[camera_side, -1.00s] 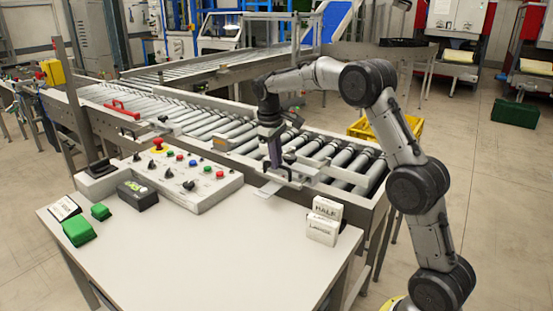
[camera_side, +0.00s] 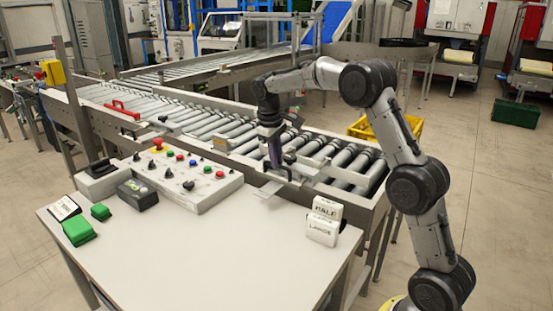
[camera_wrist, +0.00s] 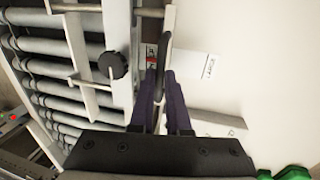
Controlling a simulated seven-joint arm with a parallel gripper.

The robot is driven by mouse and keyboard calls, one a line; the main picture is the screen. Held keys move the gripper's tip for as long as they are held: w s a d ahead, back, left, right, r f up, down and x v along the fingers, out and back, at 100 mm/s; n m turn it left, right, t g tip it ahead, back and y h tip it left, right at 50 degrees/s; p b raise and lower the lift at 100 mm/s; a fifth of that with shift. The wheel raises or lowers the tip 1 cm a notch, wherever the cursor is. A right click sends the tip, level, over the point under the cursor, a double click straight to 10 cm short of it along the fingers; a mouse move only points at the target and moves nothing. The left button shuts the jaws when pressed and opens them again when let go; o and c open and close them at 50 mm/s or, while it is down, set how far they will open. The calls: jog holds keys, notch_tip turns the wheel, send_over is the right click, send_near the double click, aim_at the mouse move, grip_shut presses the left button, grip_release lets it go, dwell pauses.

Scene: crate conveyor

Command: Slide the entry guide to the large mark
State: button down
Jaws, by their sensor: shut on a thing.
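My gripper (camera_side: 279,168) reaches down at the near side rail of the roller conveyor. In the wrist view its purple fingers (camera_wrist: 161,82) are shut on a dark upright handle (camera_wrist: 166,40). The handle stands beside the entry guide (camera_wrist: 85,55), a pale bar on metal rods with a black knob (camera_wrist: 112,65); how they join is hidden. A white card reading LARGE (camera_wrist: 204,66) lies just right of the handle. A small red and black mark (camera_wrist: 151,53) shows left of the fingers, partly covered.
The rollers (camera_side: 205,122) run beside the white table (camera_side: 200,245). A control panel (camera_side: 190,180) with buttons stands left of my gripper. White HALF and LARGE blocks (camera_side: 323,230) stand at the table's right edge. Green blocks (camera_side: 78,231) lie at the left. The table's middle is clear.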

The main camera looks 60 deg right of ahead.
jog(key=a, duration=1)
jog(key=shift+a, duration=0.3)
jog(key=shift+r, duration=0.1)
jog(key=c, duration=0.9)
grip_release()
jog(key=a+r, duration=0.1)
jog(key=r, duration=0.8)
jog(key=a+r, duration=0.1)
jog(key=r, duration=0.3)
jog(key=shift+a+r, duration=0.25)
jog(key=shift+a, duration=0.1)
